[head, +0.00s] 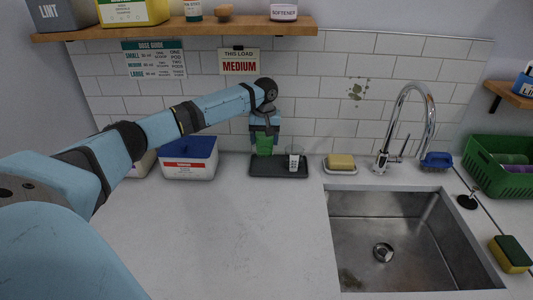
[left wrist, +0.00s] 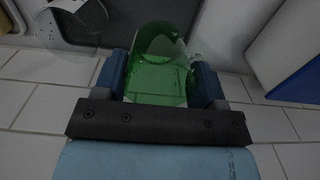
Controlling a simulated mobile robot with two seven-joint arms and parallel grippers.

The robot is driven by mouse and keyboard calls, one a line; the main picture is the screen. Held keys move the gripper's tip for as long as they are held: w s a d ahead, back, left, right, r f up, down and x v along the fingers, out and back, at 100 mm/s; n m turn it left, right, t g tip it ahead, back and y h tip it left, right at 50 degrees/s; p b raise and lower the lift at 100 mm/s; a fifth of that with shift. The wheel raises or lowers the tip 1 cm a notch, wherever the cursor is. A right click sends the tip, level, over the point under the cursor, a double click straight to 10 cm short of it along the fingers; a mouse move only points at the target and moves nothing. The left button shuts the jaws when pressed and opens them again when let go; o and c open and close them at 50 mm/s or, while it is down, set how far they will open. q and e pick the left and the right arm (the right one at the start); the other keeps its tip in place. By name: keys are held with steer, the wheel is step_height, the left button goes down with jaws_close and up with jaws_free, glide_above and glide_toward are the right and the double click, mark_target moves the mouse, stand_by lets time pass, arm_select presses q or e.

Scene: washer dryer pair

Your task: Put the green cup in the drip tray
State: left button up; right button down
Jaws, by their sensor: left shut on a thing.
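The green cup (head: 264,147) is upright between the fingers of my left gripper (head: 264,133), which is shut on it. The cup is at the left part of the dark drip tray (head: 280,171) by the tiled wall. I cannot tell whether its base touches the tray. My right gripper is not in view.
A small clear measuring cup (head: 294,161) stands on the tray's right part. A blue and white detergent box (head: 188,160) is to the left. The front counter is clear.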

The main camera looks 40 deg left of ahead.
mark_target(265, 151)
arm_select(q)
steer(key=shift+f, duration=2.45)
steer(key=shift+d+f, duration=0.1)
steer(key=o, duration=0.9)
steer(key=shift+f, duration=0.1)
step_height(265, 151, up, 12)
steer(key=shift+w+r, duration=0.1)
steer(key=shift+r, duration=0.15)
steer(key=shift+f, duration=0.1)
